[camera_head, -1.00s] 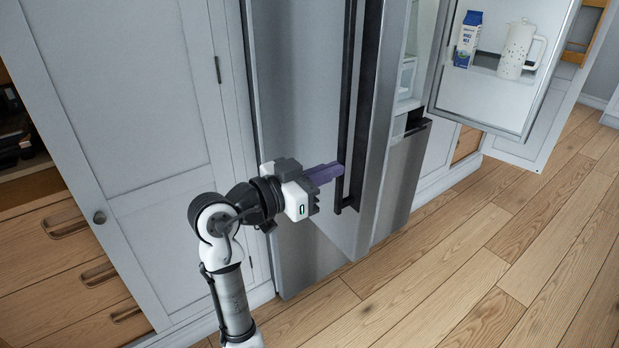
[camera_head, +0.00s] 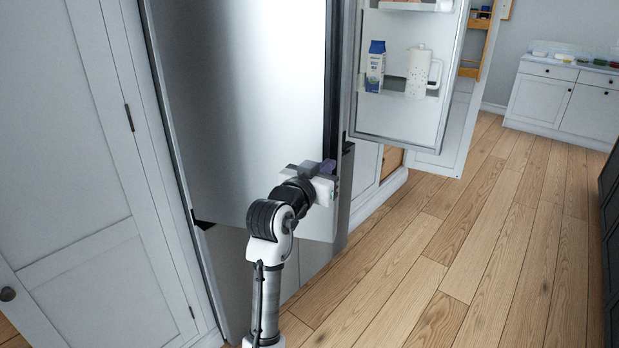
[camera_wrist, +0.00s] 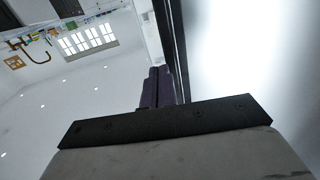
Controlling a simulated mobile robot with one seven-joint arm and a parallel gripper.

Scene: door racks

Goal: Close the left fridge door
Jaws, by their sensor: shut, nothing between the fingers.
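The left fridge door (camera_head: 245,110) is a tall stainless steel panel, hinged at its left. It stands open, its bottom edge angled out from the lower fridge front (camera_head: 235,275).
The right fridge door (camera_head: 400,110) stands wide open, with a milk carton (camera_head: 375,66) and a white pitcher (camera_head: 419,72) on its shelf. A white cabinet (camera_head: 75,150) is at the left. The wooden floor (camera_head: 480,260) at the right is clear.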

